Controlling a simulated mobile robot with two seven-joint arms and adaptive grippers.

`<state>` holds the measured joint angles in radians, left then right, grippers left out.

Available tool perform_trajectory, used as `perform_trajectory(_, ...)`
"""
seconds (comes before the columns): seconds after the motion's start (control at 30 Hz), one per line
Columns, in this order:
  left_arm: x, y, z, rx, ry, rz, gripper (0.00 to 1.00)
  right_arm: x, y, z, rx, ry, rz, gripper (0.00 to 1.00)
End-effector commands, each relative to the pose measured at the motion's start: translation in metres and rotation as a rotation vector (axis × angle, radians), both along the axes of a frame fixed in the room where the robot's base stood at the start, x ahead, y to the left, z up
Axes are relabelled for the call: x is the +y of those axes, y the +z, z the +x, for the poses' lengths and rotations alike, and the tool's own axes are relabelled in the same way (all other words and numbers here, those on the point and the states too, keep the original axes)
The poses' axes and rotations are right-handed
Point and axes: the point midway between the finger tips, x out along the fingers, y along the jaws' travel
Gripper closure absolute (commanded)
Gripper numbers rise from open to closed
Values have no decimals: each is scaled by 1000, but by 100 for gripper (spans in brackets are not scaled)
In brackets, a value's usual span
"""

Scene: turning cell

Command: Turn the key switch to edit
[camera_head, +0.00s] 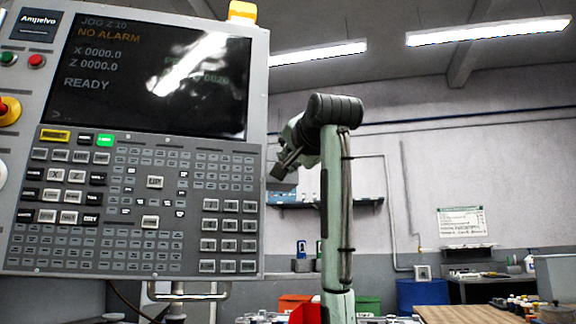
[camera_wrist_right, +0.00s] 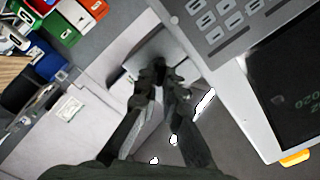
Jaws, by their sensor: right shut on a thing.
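The key switch is on the side of the control panel, and the panel's front edge hides it in the head view. In the right wrist view the key (camera_wrist_right: 158,66) is a small dark shape at the light grey side face, mostly covered by my fingertips. My right gripper (camera_wrist_right: 161,78) is shut on it. In the head view my right gripper (camera_head: 284,165) is at the panel's right edge, its fingertips hard to make out. The switch's position marks cannot be read. The panel screen (camera_head: 150,75) shows "JOG", "NO ALARM" and "READY". My left gripper is not in view.
The panel's keypad (camera_head: 140,205) faces me, with a handle bar (camera_head: 185,295) under it. A yellow lamp (camera_head: 243,12) is on top. A blue drum (camera_head: 422,292) and a workbench (camera_head: 490,300) stand behind at the right. The space right of the panel holds my right arm.

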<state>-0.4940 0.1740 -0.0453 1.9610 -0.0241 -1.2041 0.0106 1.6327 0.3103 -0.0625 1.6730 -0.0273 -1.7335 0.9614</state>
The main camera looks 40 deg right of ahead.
Motion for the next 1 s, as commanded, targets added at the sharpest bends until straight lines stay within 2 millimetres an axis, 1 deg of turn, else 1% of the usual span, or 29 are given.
perform_trajectory(0.3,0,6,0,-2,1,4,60,1,-2,1,-96,4,281,100)
perform_trajectory(0.5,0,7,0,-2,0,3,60,1,-2,0,-148,3,429,100)
perform_trajectory(0.7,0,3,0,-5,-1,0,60,0,-2,0,-187,1,538,100)
perform_trajectory(1.0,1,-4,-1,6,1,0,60,0,-3,0,-215,-1,617,100)
